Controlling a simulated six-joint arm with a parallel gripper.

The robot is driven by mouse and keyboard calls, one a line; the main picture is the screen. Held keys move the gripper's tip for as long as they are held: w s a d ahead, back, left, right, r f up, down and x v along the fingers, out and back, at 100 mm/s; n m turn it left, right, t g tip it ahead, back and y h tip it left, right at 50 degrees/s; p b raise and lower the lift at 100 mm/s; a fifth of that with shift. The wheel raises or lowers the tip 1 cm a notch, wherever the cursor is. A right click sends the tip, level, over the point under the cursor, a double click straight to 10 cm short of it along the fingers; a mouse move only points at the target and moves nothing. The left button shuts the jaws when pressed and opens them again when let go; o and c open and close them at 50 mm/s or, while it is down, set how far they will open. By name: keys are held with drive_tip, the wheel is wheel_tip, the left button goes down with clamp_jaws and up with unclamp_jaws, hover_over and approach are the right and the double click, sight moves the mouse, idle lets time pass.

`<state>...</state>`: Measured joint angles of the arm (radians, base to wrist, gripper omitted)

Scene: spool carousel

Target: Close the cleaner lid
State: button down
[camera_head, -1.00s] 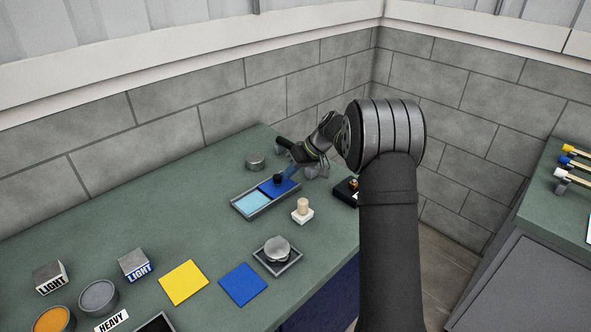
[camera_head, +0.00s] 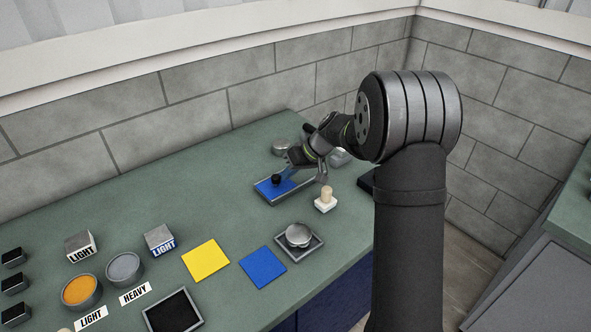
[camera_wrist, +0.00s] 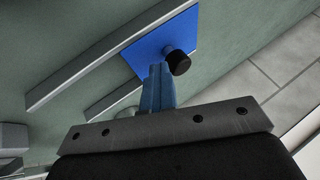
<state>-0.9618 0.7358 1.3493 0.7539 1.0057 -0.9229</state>
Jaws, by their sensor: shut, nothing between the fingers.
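The cleaner is a grey-rimmed tray (camera_head: 274,203) on the green bench. Its flat blue lid (camera_head: 267,187) has a black knob (camera_head: 276,180) and lies over the tray's left part. No light-blue interior shows in the head view. The lid (camera_wrist: 155,45) and knob (camera_wrist: 178,62) also show in the wrist view, between grey rails. My gripper (camera_head: 286,174) is shut and empty, just right of the knob in the head view. In the wrist view its blue fingers (camera_wrist: 158,80) end beside the knob; I cannot tell if they touch. My gripper partly hides the tray's right end.
A wooden-handled white stamp-like object (camera_head: 325,200) stands close to the tray's right. A round grey tin (camera_head: 280,148) is behind. A square tray with a silver round piece (camera_head: 298,236) and blue and yellow squares (camera_head: 206,260) lie in front.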

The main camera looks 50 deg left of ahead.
drive_tip(key=shift+s, duration=0.25)
drive_tip(key=w, duration=0.2)
drive_tip(key=w+d, duration=0.1)
drive_tip(key=w, duration=0.1)
drive_tip(key=shift+w, duration=0.35)
drive_tip(key=v, duration=0.9)
drive_tip(key=shift+r, duration=0.4)
drive_tip(key=shift+w+d, duration=0.1)
drive_tip(key=shift+f, duration=0.1)
drive_tip(key=x, duration=0.9)
drive_tip(key=shift+s+a+f, duration=0.2)
drive_tip(key=shift+s+f, duration=0.05)
drive_tip(key=shift+s, duration=0.05)
drive_tip(key=shift+s+a, duration=0.2)
drive_tip(key=shift+s, duration=0.9)
drive_tip(key=shift+s+a, duration=0.15)
drive_tip(key=shift+s, duration=0.45)
drive_tip(key=c, duration=2.1)
unclamp_jaws()
